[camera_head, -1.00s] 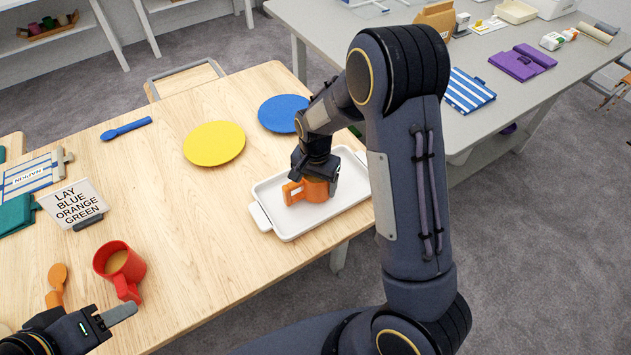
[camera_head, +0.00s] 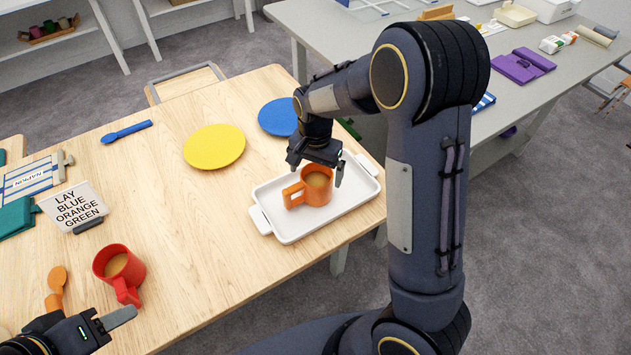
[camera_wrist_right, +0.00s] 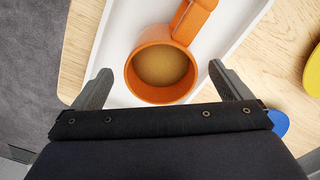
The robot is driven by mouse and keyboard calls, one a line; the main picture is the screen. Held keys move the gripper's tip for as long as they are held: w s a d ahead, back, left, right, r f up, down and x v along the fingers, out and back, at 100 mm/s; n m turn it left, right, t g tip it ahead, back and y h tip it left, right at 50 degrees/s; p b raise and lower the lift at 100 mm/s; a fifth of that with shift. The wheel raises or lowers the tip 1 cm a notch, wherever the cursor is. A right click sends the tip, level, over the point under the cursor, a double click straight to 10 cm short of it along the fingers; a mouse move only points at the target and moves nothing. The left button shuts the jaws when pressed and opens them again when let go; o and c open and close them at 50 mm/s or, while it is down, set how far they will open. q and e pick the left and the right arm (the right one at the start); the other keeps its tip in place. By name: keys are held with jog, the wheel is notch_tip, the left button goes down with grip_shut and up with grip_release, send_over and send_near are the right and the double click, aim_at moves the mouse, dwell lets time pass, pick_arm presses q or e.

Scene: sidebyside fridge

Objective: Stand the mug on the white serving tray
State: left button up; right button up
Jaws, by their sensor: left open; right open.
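An orange mug (camera_head: 317,187) with a brown drink in it stands upright on the white serving tray (camera_head: 290,229), its handle toward the left. In the right wrist view the mug (camera_wrist_right: 160,88) lies between the two spread fingers, touching neither as far as I can see, with the tray (camera_wrist_right: 120,40) under it. My right gripper (camera_head: 316,172) is open just above and behind the mug. A red mug (camera_head: 120,272) with a brown drink stands on the table at the left. My left gripper (camera_head: 112,325) is open at the lower left, in front of the red mug.
A yellow plate (camera_head: 214,146) and a blue plate (camera_head: 280,116) lie behind the tray. A blue spoon (camera_head: 126,131), an orange spoon (camera_head: 56,285) and a sign (camera_head: 74,207) are at the left. The table's middle is clear.

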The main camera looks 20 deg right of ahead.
jog(key=s+r+n+t+y, duration=0.3)
jog(key=s+r+n+y, duration=0.1)
jog(key=s+r, duration=1)
jog(key=s+a+f+n+t, duration=0.1)
jog(key=s+n, duration=0.3)
jog(key=s, duration=0.5)
jog(key=shift+s+a+t, duration=0.35)
jog(key=shift+a+t, duration=0.05)
jog(key=shift+t, duration=0.5)
